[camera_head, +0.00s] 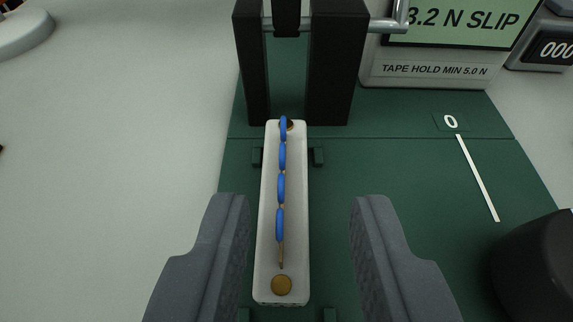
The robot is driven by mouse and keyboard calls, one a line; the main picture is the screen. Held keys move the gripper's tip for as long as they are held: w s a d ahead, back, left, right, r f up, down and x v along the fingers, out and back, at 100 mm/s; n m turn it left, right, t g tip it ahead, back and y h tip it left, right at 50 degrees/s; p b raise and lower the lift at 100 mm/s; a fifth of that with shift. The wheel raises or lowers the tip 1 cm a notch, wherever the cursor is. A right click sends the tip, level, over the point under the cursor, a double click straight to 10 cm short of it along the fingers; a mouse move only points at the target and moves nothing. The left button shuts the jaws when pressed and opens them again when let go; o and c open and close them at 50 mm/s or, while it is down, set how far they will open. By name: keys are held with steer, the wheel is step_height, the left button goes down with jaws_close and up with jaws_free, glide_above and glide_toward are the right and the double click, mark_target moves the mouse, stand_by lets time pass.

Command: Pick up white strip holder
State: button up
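The white strip holder (265,245) is a long, narrow block lying on the green base, running away from me toward a dark frame. A strip of several blue segments (281,188) lies along its top, with a brown tip at the near end. A brass-coloured round spot (281,285) is near the holder's close end. My gripper (302,215) is open. Its two grey fingers stand on either side of the holder's near half, with gaps on both sides and no contact visible. The right gap looks wider than the left.
A black upright frame (338,70) stands at the holder's far end. Small green blocks (318,156) flank the holder. A display panel (450,40) reads "3.2 N SLIP" at the back right. A dark round object (535,265) is at lower right.

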mark_target(283, 161)
steer(key=x, duration=0.1)
steer(key=b+x, duration=0.1)
steer(key=x, duration=0.2)
steer(key=shift+a+r, duration=0.2)
steer(key=shift+a, duration=0.1)
steer(key=shift+b+x, duration=0.3)
steer(key=shift+x, duration=0.45)
jaws_close()
